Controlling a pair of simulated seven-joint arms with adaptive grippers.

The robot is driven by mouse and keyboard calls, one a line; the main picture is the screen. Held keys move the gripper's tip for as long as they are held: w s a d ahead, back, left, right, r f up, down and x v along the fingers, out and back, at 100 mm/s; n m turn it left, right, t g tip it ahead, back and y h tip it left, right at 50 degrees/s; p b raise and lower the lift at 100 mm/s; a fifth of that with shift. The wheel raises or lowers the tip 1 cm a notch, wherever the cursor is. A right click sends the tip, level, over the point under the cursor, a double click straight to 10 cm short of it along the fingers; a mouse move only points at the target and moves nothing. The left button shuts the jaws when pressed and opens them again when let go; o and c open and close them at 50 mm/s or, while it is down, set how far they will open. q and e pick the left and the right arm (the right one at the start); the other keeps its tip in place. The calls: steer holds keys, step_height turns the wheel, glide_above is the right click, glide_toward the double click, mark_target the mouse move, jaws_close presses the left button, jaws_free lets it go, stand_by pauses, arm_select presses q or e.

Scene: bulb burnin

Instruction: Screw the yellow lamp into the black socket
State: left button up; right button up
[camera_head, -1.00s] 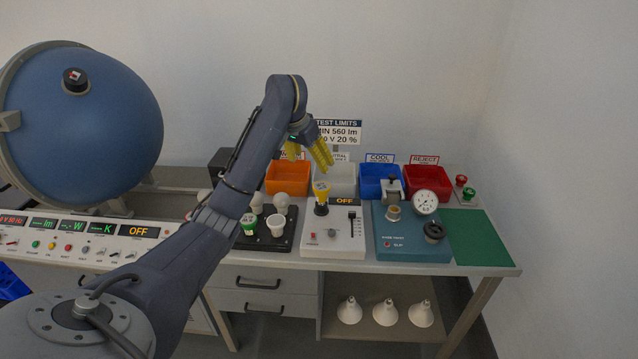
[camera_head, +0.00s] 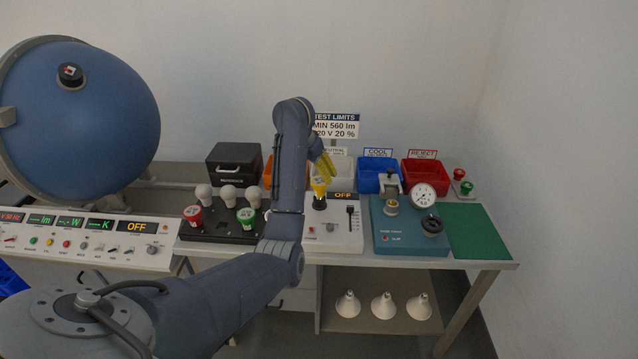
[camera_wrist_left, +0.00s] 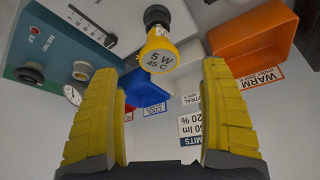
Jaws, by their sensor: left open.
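The yellow lamp (camera_head: 319,187) stands upright at the black socket (camera_head: 320,203) on the white control box; I cannot tell how deep it sits. In the left wrist view the yellow lamp (camera_wrist_left: 158,52), marked "5 W 45 C", shows beside the black socket (camera_wrist_left: 157,14). My left gripper (camera_head: 322,172) is open and just above the lamp. In the wrist view the yellow-padded fingers of my left gripper (camera_wrist_left: 158,72) are spread wide, with the lamp ahead of the gap between them. My right gripper is not in view.
A black tray (camera_head: 222,234) with several bulbs is to the left. A teal box with a gauge (camera_head: 422,195) is to the right. Blue (camera_head: 379,178) and red (camera_head: 426,174) bins stand behind. The green mat (camera_head: 478,232) is clear.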

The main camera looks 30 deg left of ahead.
mark_target(319, 181)
arm_select(q)
steer(key=x, duration=0.2)
steer(key=shift+d+f, duration=0.1)
steer(key=shift+f, duration=0.35)
steer(key=shift+x, duration=1.7)
